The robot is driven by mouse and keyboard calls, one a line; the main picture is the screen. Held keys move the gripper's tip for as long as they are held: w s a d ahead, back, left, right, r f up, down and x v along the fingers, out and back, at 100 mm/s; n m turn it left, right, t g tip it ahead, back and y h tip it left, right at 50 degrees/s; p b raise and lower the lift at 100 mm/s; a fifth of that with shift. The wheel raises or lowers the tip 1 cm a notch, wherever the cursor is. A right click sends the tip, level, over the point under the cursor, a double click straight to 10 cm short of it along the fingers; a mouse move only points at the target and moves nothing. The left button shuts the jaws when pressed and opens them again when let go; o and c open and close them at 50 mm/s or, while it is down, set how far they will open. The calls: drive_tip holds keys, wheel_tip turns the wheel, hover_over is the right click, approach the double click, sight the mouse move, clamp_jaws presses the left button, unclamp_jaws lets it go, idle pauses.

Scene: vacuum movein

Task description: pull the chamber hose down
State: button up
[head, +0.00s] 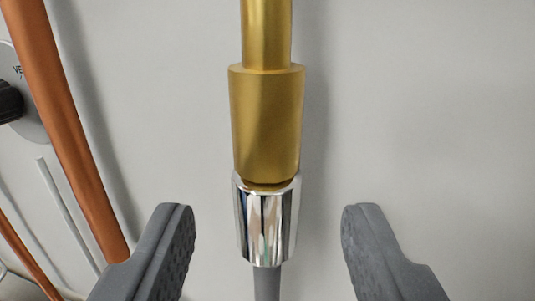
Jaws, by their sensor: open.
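The chamber hose shows as a grey hose (267,284) at the bottom middle, with a shiny chrome collar (266,222) at its upper end. The collar meets a wider brass fitting (266,118) above it, which continues up as a narrower brass pipe (266,32). My gripper (267,225) is open. One finger is on each side of the chrome collar, with a clear gap to it on both sides. The lower part of the hose is out of the picture.
A copper pipe (75,130) runs slanted down the left side near my left finger. A dial with a black knob (8,102) is at the left edge. A thin grey rod (68,212) and another copper pipe (28,255) are lower left. The pale panel (430,120) is bare on the right.

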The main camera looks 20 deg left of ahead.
sight(267, 264)
drive_tip(key=shift+x, duration=1.25)
clamp_jaws()
wheel_tip(267, 264, down, 4)
drive_tip(key=shift+f+b, duration=0.1)
drive_tip(key=shift+b, duration=0.85)
drive_tip(key=shift+s, duration=0.1)
unclamp_jaws()
